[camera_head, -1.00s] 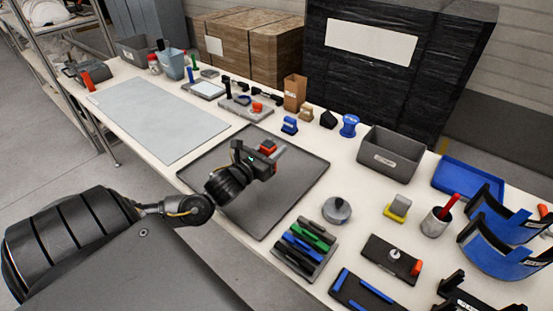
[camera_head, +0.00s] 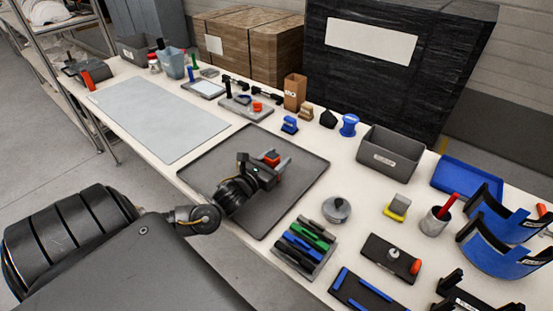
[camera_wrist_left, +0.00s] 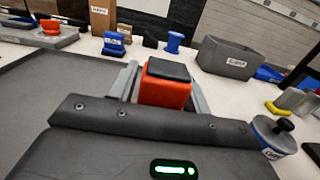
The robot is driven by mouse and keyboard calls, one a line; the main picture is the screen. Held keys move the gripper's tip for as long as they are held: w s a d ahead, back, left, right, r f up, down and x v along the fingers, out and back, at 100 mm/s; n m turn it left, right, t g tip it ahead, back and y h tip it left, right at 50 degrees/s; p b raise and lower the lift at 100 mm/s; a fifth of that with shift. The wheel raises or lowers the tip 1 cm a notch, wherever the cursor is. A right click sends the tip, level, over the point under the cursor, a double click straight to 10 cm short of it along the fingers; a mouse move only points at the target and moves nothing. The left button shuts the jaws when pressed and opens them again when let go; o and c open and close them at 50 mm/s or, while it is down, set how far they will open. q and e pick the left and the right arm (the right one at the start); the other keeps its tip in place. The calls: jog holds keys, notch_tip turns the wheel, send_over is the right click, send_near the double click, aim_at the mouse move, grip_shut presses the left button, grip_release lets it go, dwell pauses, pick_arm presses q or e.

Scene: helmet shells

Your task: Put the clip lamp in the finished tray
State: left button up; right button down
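My left gripper (camera_head: 276,168) is over the large dark grey tray (camera_head: 212,168) in the middle of the table. An orange-red block with a black top, which looks like the clip lamp (camera_wrist_left: 163,90), sits between its grey fingers in the left wrist view. The fingers are against its sides, and its lower part is hidden by my gripper body. It also shows as a small red patch in the head view (camera_head: 271,158). I cannot tell if the lamp touches the tray. A blue tray (camera_head: 468,178) lies at the back right. My right gripper is not in view.
A grey labelled bin (camera_head: 390,158) stands behind and right of the dark tray. A rack of coloured tools (camera_head: 303,247) and a round grey container (camera_head: 336,210) are at its right. Blue curved shells (camera_head: 500,250) stand at far right. A pale mat (camera_head: 157,118) is clear at left.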

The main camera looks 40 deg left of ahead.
pick_arm(q)
jog(key=shift+o, duration=0.9)
jog(key=shift+s+r, duration=0.1)
jog(key=shift+s, duration=0.05)
jog(key=s+b, duration=0.1)
jog(key=s, duration=0.9)
jog(key=shift+s+d, duration=0.1)
jog(key=shift+s, duration=0.8)
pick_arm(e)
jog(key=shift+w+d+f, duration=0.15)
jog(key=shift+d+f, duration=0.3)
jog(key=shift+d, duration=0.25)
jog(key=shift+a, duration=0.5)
pick_arm(q)
jog(key=shift+w+d, duration=0.1)
